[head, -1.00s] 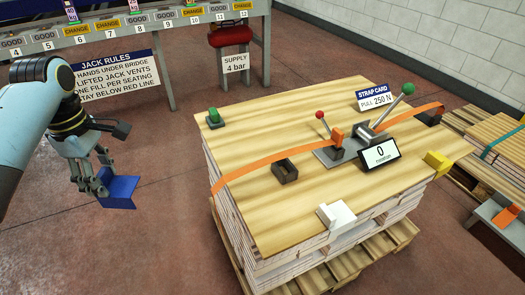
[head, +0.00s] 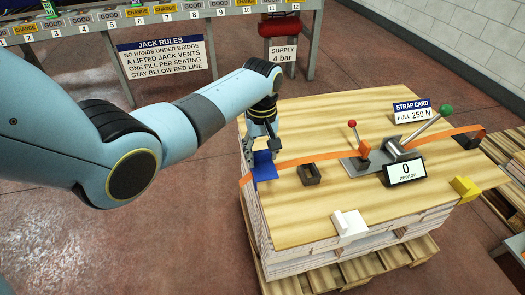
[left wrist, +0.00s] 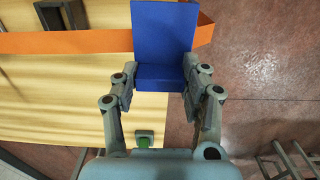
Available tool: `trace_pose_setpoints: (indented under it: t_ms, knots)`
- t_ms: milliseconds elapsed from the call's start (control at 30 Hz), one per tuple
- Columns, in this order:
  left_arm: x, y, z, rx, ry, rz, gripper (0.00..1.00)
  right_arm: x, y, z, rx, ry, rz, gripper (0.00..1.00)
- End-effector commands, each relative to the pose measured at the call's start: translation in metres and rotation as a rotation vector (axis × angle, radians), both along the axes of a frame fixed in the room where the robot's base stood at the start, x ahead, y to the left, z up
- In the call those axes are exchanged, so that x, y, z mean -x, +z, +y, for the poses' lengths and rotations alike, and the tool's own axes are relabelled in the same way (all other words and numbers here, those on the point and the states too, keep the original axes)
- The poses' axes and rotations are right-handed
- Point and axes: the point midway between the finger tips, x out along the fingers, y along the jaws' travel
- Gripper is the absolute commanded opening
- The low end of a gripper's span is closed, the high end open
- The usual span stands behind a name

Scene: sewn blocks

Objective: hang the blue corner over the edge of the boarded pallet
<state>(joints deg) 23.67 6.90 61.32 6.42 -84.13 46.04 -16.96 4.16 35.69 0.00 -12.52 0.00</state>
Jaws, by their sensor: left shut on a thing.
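The blue corner (head: 265,168) is an L-shaped piece at the left edge of the boarded pallet (head: 310,225). My left gripper (head: 262,146) is shut on it from above. In the left wrist view the blue corner (left wrist: 163,35) sits between the two fingers (left wrist: 163,88), in front of the orange strap (left wrist: 70,43), with board on its left and floor on its right. Its flat face covers part of the strap where it crosses the edge. I cannot tell whether the corner touches the board or strap. My right gripper is not in view.
On the boards are a dark block (head: 309,174), a strap tensioner (head: 372,160) with levers, a display reading 0 (head: 405,171), a white corner (head: 350,226) at the front edge and a yellow corner (head: 465,188) at the right. A green button (left wrist: 144,140) is near my gripper.

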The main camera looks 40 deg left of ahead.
Motion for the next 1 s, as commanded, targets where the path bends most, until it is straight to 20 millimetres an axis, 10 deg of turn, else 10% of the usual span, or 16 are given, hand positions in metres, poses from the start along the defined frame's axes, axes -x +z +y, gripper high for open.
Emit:
trace_pose_setpoints:
  t_ms: [1000]
  knots:
    - [0.000,-0.061,0.000,0.000,0.001,-0.001,0.13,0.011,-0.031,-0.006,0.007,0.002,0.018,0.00]
